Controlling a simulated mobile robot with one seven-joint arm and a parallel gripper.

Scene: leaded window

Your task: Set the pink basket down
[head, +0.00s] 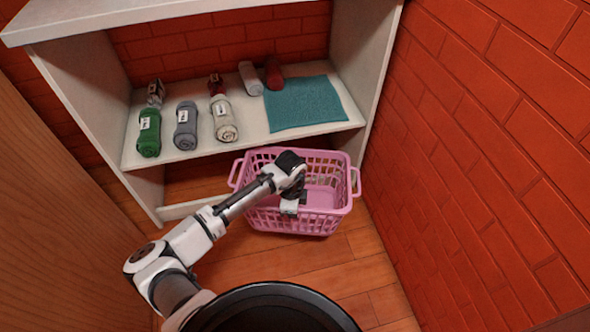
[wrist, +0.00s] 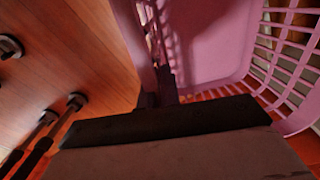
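The pink basket (head: 325,222) is a slotted plastic tub with a handle at each end. It is upright in front of the shelf unit, low over the wood floor or on it; I cannot tell whether its base touches. My gripper (head: 290,208) reaches down over its near wall, one finger inside and one outside, and appears shut on that wall. In the wrist view the basket (wrist: 215,45) fills the upper right, with its wall running between the dark fingers (wrist: 158,92). The part of the basket behind my wrist is hidden, and no goods show inside.
A white shelf unit (head: 350,60) stands behind, its board holding several rolled towels (head: 187,125) and a flat teal towel (head: 305,103). A red brick wall (head: 480,160) closes the right side, a wooden panel (head: 55,215) the left. Bare floor (head: 340,270) lies in front.

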